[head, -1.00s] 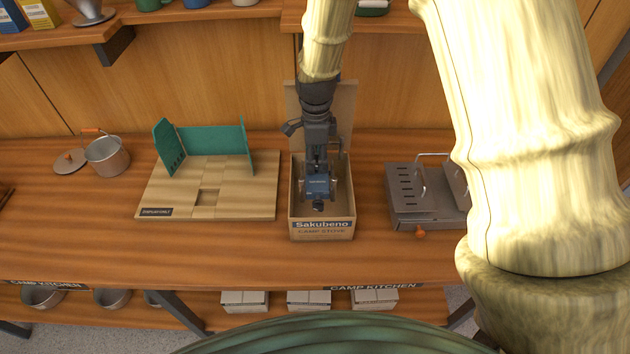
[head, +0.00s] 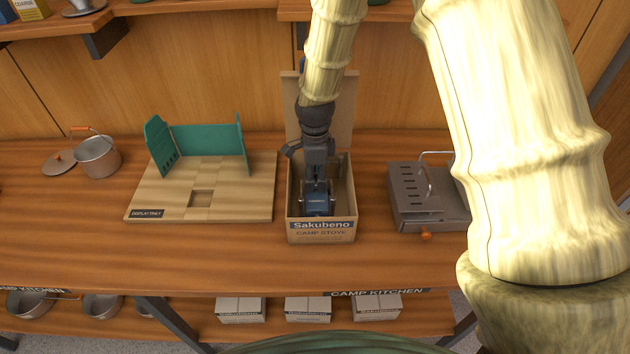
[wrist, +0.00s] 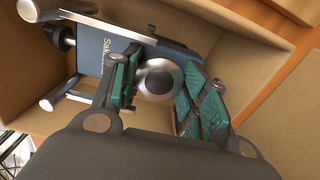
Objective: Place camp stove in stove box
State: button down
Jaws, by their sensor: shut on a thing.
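The stove box (head: 321,237) is an open cardboard carton marked "Sakubeno CAMP STOVE", its lid raised at the back. The camp stove (head: 318,204) is a small blue body inside the box, partly hidden by my gripper. In the wrist view the stove (wrist: 95,52) shows its blue panel, silver legs and a dark knob, with cardboard walls around it. My gripper (head: 318,188) reaches down into the box from above. In the wrist view its green-padded fingers (wrist: 158,88) are closed on the stove's round silver burner. Whether the stove touches the box floor is hidden.
A display tray (head: 240,206) with a green windscreen (head: 205,139) stands left of the box. A grey two-legged metal stove unit (head: 420,203) stands close on the right. A pot (head: 98,158) is at far left. The counter front is clear.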

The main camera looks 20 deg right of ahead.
jog(key=shift+f, duration=0.15)
jog(key=c, duration=0.8)
grip_release()
jog(key=shift+o, duration=0.2)
notch_tip(320, 180, up, 12)
jog(key=b, duration=0.3)
jog(key=shift+b, duration=0.35)
